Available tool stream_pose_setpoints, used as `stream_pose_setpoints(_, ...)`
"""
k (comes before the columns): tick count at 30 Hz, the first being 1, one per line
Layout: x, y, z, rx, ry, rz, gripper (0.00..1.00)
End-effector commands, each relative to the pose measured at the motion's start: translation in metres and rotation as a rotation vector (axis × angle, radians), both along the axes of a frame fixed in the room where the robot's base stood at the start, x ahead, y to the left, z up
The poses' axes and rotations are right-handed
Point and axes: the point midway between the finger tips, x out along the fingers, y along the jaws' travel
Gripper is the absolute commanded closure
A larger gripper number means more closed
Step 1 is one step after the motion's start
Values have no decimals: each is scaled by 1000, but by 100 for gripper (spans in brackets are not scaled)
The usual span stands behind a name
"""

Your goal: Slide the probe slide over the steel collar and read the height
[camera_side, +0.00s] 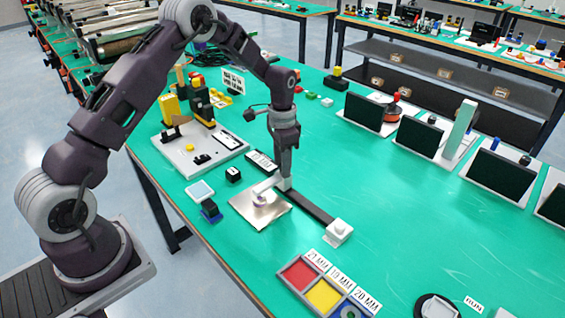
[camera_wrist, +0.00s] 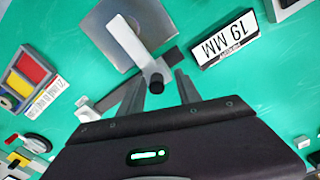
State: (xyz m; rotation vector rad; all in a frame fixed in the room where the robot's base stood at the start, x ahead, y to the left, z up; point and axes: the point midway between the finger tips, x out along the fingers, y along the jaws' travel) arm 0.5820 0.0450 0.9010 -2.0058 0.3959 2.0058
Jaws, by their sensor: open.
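The probe slide (camera_side: 284,184) is a pale block on a dark rail (camera_side: 308,208), with a pale arm reaching left over the steel plate. In the wrist view the slide's white arm (camera_wrist: 126,42) crosses the plate and ends near a black knob (camera_wrist: 157,84). My gripper (camera_side: 284,176) is down at the slide. In the wrist view my gripper (camera_wrist: 159,76) is open, one finger on each side of the knob; contact cannot be told. The steel plate (camera_side: 245,209) lies left of the rail. A small rounded piece (camera_side: 262,199), perhaps the collar, shows under the arm; the arm hides most of it.
A 19 MM card (camera_wrist: 228,52) lies close to the slide. A white block (camera_side: 338,232) ends the rail. A three-colour tray (camera_side: 326,296) with MM labels sits in front. The mat right of the rail is clear.

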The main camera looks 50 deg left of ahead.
Motion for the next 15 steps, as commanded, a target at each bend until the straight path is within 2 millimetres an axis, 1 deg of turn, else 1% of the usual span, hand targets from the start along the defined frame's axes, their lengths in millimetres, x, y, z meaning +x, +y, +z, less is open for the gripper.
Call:
stream_pose_setpoints(2, 1, 0, 8, 0, -2, 0, 60)
stream_pose_setpoints(9, 1, 1, 56, 1, -5, 1, 60)
stream_pose_setpoints(12, 0, 1, 67, 1, -3, 1, 60)
stream_pose_setpoints(15, 0, 0, 71, 1, -1, 1, 60)
